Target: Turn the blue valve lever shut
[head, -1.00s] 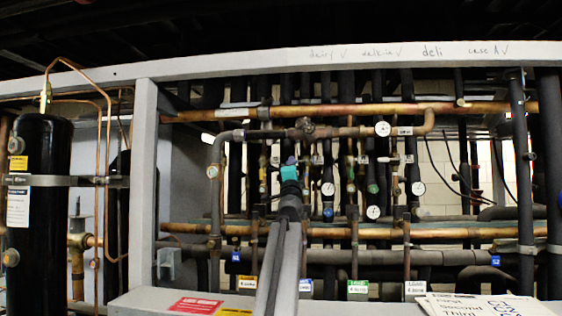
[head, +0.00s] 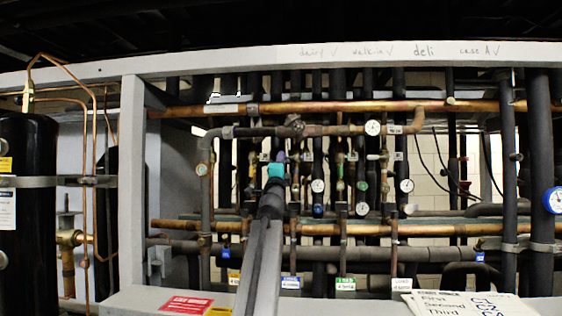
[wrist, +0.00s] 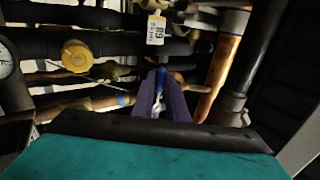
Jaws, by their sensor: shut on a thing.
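The blue valve lever (wrist: 161,76) shows in the wrist view as a narrow blue piece between the purple fingers of my gripper (wrist: 160,92). The fingers are shut on it, and they hide most of its length. In the head view my gripper (head: 281,158) reaches in among the upright pipes, with its teal part facing me. The lever cannot be made out there behind the gripper. The angle of the lever to its pipe is hard to tell.
A white numbered tag (wrist: 156,30) and a yellow cap (wrist: 75,55) are close to the fingers. Copper pipe (wrist: 222,65) runs at the right. Several gauges, including one (head: 318,186), and dark pipes crowd around my gripper. A pale frame post (head: 132,180) stands left.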

